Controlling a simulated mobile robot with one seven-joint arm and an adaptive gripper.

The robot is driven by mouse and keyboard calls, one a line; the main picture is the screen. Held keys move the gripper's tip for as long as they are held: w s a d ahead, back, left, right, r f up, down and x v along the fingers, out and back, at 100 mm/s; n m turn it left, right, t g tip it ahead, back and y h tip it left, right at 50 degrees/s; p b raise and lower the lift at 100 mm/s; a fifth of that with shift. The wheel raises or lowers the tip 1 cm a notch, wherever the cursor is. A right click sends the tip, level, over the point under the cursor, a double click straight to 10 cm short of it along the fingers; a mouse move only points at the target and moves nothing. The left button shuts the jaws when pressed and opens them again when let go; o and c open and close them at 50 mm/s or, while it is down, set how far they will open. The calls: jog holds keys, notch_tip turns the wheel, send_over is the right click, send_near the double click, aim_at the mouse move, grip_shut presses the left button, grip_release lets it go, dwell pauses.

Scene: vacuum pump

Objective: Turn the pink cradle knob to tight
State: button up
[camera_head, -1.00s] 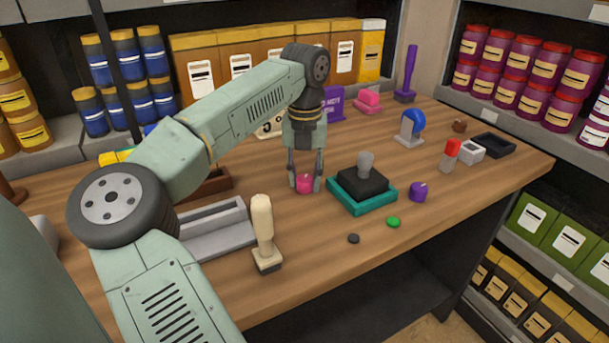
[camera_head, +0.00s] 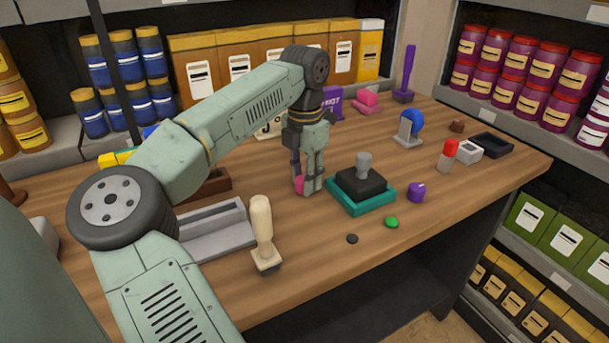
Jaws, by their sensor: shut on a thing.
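The pink knob (camera_head: 299,184) sits low on the wooden table, left of the black block on its teal base. My gripper (camera_head: 307,187) points straight down over it, with its fingers around the knob and shut on it. The nearer finger covers much of the knob, so only its left part shows. Any tight mark or pointer on the knob is hidden or too small to see.
The teal base (camera_head: 348,206) with its black block and grey post stands close to the right of my gripper. A cream-handled tool (camera_head: 262,230) stands in front, beside a grey tray (camera_head: 217,243). A purple knob (camera_head: 416,192) and a green disc (camera_head: 391,222) lie further right. The table's front strip is mostly clear.

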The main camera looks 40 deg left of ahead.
jog(key=shift+w+m, duration=0.1)
jog(key=shift+m, duration=0.2)
jog(key=o, duration=1.1)
jog(key=shift+o, duration=0.2)
jog(key=shift+r, duration=0.1)
notch_tip(320, 180, up, 12)
jog(key=shift+f, duration=0.2)
dwell(0.3)
